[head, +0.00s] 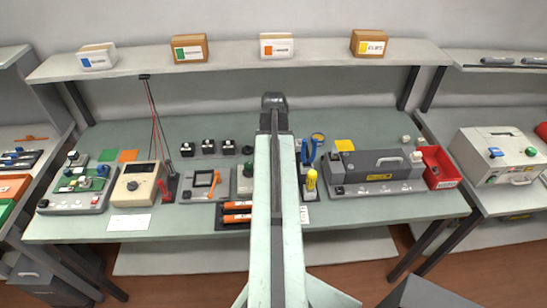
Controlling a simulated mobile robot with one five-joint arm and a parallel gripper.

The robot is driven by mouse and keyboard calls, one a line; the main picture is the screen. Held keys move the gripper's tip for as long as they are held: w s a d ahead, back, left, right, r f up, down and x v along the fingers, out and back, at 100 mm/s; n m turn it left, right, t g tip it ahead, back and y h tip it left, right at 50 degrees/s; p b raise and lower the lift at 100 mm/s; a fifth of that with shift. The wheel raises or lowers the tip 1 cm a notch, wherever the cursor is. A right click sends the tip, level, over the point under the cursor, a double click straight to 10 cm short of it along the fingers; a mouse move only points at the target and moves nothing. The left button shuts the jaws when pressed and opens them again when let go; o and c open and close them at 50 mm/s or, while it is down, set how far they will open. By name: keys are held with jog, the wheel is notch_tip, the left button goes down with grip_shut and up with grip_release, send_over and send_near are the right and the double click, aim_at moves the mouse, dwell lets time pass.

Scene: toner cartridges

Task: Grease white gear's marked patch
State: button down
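My arm reaches straight forward over the middle of the bench. My gripper (274,103) is a small dark shape at its far end, and its fingers cannot be made out as open or shut. A dark grey toner unit (372,168) with a yellow label lies on the bench right of my arm. A small white round part (416,157) sits at its right end and may be the white gear; teeth and a marked patch are too small to see. A yellow-topped tool (311,181) stands just right of my arm. No grease container can be clearly identified.
A red bin (441,168) stands right of the toner unit. A shelf (220,60) with several boxes runs behind. The bench's back strip is mostly clear.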

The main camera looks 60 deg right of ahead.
jog(key=shift+s+a, duration=0.2)
jog(key=shift+a, duration=0.2)
jog(key=shift+w+d, duration=0.2)
jog(key=shift+d, duration=0.25)
jog(key=shift+a, duration=0.15)
jog(key=shift+s+a, duration=0.2)
jog(key=shift+a, duration=0.1)
jog(key=shift+d, duration=0.1)
